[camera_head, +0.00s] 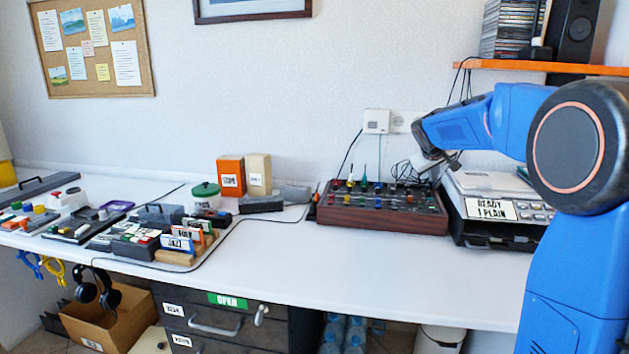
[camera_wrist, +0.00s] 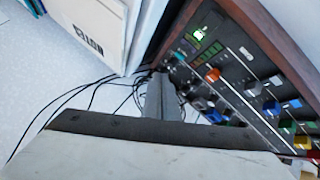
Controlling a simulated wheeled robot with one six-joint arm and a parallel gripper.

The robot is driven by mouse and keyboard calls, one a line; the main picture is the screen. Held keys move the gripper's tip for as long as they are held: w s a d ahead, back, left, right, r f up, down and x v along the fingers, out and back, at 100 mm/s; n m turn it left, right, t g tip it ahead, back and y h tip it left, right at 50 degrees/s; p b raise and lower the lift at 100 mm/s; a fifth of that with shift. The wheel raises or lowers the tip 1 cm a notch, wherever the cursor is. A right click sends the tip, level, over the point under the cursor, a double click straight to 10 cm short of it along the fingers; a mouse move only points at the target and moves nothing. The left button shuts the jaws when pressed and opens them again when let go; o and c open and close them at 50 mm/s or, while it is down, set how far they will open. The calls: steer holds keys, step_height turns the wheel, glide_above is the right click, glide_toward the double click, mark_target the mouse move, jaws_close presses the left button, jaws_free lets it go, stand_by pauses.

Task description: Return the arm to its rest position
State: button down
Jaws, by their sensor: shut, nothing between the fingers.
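My blue arm reaches in from the right side of the head view and bends left over the back of the desk. My gripper (camera_head: 438,163) hangs at its end, above the right part of the wood-sided mixer (camera_head: 380,223). In the wrist view my gripper (camera_wrist: 165,98) shows as grey fingers together, with nothing between them. The mixer's knobbed panel (camera_wrist: 235,85) fills the right of that view. The exact gap between fingertips and mixer is hard to tell.
A printer-like device labelled "READY 1 PLAIN" (camera_head: 490,209) stands right of the mixer, close to my arm. Above it is an orange shelf (camera_head: 545,67) with discs and a speaker. Cables (camera_head: 405,172) lie behind the mixer. The desk front (camera_head: 330,265) is clear.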

steer(key=s+a+f+m+g+y, duration=0.15)
steer(key=s+a, duration=0.25)
steer(key=s, duration=0.9)
steer(key=s+a+f+y, duration=0.1)
steer(key=s+a+f, duration=0.3)
steer(key=s, duration=0.9)
steer(key=s+a+f+y, duration=0.1)
steer(key=s+a, duration=0.4)
steer(key=s, duration=0.8)
steer(key=s+a+f, duration=0.2)
steer(key=s+f, duration=0.2)
steer(key=s, duration=0.2)
steer(key=s+a+f+g+y, duration=0.1)
steer(key=s+a+f, duration=0.1)
steer(key=s+f, duration=0.2)
steer(key=s, duration=0.2)
steer(key=shift+s, duration=0.3)
steer(key=shift+m+y, duration=0.25)
